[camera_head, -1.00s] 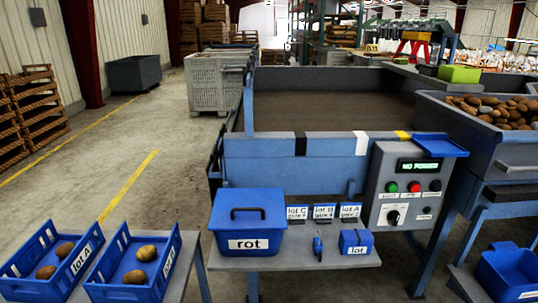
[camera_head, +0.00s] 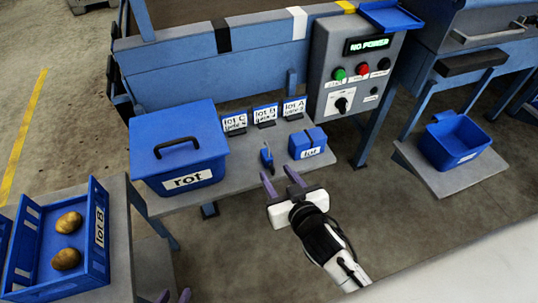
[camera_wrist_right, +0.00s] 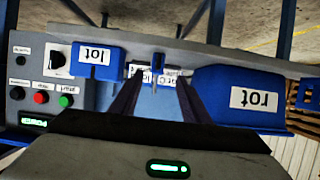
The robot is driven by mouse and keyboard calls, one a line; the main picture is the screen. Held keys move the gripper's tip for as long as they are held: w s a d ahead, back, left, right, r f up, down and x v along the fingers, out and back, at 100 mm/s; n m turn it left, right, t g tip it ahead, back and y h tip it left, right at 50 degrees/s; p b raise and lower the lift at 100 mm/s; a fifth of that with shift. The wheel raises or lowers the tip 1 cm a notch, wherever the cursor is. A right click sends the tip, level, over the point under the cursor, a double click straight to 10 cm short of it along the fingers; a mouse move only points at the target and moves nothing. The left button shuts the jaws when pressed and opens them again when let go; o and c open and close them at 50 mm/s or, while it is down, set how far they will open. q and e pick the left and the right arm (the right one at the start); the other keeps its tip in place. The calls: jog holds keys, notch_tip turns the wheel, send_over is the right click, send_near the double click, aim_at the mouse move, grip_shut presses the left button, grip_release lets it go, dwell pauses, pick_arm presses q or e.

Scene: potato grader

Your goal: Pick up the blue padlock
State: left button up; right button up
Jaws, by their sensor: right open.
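The small blue padlock (camera_head: 267,157) stands on the grey shelf, between the rot box and the small lot box. It also shows in the right wrist view (camera_wrist_right: 158,60), upside down, beyond and between my fingers. My right gripper (camera_head: 281,180) is open and empty, just in front of the padlock, its two purple fingers pointing towards it and apart from it. It also shows in the right wrist view (camera_wrist_right: 157,95). Only the fingertips of my left gripper (camera_head: 174,296) show at the bottom edge of the head view; they are apart, with nothing seen between them.
The blue rot box (camera_head: 180,148) stands left of the padlock, the small lot box (camera_head: 307,143) close to its right. Lot cards (camera_head: 265,115) stand behind it. The control panel (camera_head: 350,75) reads NO POWER. A blue crate (camera_head: 97,232) with potatoes is at left.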

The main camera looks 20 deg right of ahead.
aim_at(270, 161)
jog(key=x, duration=0.5)
jog(key=b+x, duration=0.1)
jog(key=x, duration=0.3)
jog(key=shift+w+d+f, duration=0.15)
jog(key=shift+w+d, duration=0.05)
jog(key=shift+w, duration=0.15)
grip_shut()
